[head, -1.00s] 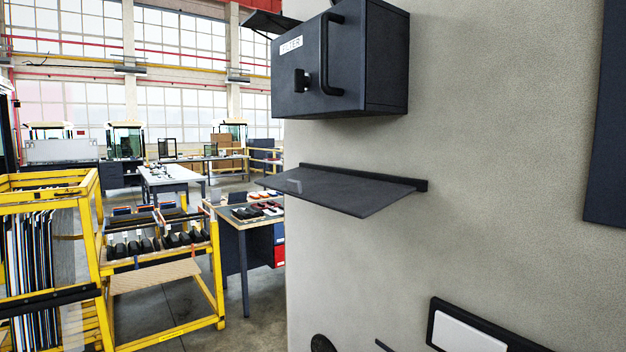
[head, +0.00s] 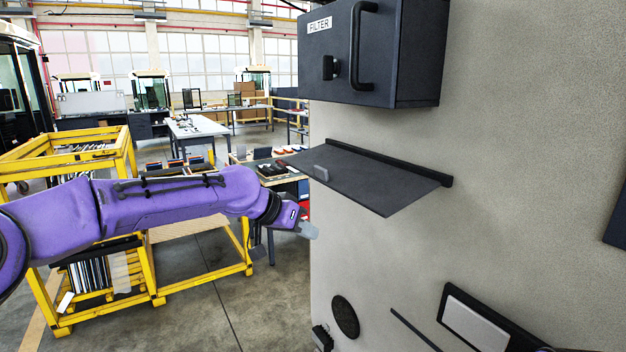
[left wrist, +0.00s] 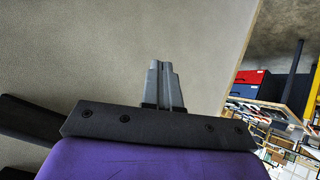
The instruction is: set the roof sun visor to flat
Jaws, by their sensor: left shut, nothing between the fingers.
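A dark flat panel (head: 385,180), which looks like the sun visor, juts from the grey wall along a dark rail (head: 400,165). My left gripper (head: 308,230) is below and left of the panel, close to the wall's left edge and apart from the panel. In the left wrist view its two grey fingers (left wrist: 165,85) are together with nothing between them, against the plain wall. My right gripper is not in view.
A dark box labelled FILTER (head: 375,50), with a handle, is fixed above the panel. A white-faced, dark-framed fitting (head: 475,327) and a round dark disc (head: 345,316) are lower on the wall. Yellow racks (head: 200,275) stand at left.

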